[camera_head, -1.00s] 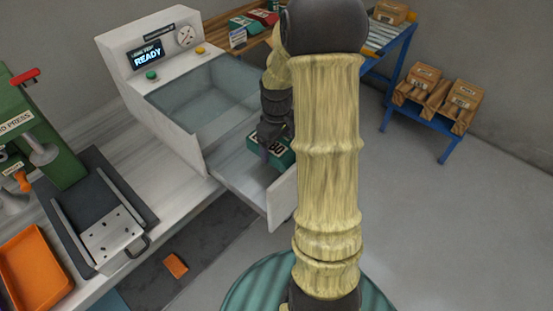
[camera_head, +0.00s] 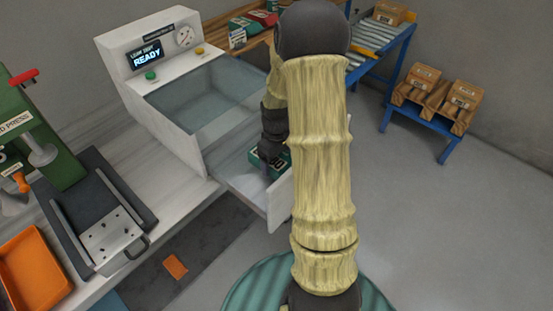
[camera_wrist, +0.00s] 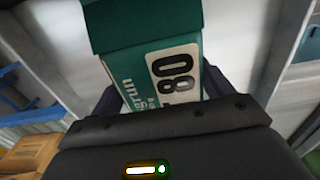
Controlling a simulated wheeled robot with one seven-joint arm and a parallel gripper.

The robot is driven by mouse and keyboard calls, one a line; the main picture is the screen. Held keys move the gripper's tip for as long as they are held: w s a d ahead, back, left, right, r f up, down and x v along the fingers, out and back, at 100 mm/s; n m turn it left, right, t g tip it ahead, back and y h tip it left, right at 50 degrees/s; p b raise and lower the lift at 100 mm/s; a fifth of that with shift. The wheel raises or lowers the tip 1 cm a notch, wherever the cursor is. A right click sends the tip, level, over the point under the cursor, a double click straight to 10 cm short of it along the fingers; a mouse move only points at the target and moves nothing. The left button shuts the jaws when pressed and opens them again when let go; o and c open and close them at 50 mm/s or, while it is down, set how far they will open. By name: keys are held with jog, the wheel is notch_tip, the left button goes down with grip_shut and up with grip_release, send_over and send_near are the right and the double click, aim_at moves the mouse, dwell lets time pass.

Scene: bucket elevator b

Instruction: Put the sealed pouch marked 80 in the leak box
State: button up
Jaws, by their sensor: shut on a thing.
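The green pouch with a white label marked 80 (camera_wrist: 150,50) fills the upper middle of the wrist view. In the head view the pouch (camera_head: 284,161) shows as a small green patch. My gripper (camera_head: 268,165) is shut on it; in the wrist view my gripper (camera_wrist: 160,100) has a dark jaw on each side of the pouch. The leak box (camera_head: 190,100) is a white machine reading READY, with a clear chamber. Its front tray (camera_head: 232,168) is pulled out, and the pouch is over this tray. I cannot tell whether the pouch touches the tray floor.
A green press (camera_head: 40,140) and an orange bin (camera_head: 35,265) stand at the left. A blue stand with cardboard boxes (camera_head: 435,119) is at the right. A wooden shelf behind holds red and green packs (camera_head: 262,18). The tray's front wall (camera_head: 281,200) rises close by my gripper.

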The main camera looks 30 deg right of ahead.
jog(key=shift+f, duration=0.1)
jog(key=o, duration=0.8)
jog(key=shift+c, duration=0.2)
notch_tip(320, 180, up, 12)
dwell(0.4)
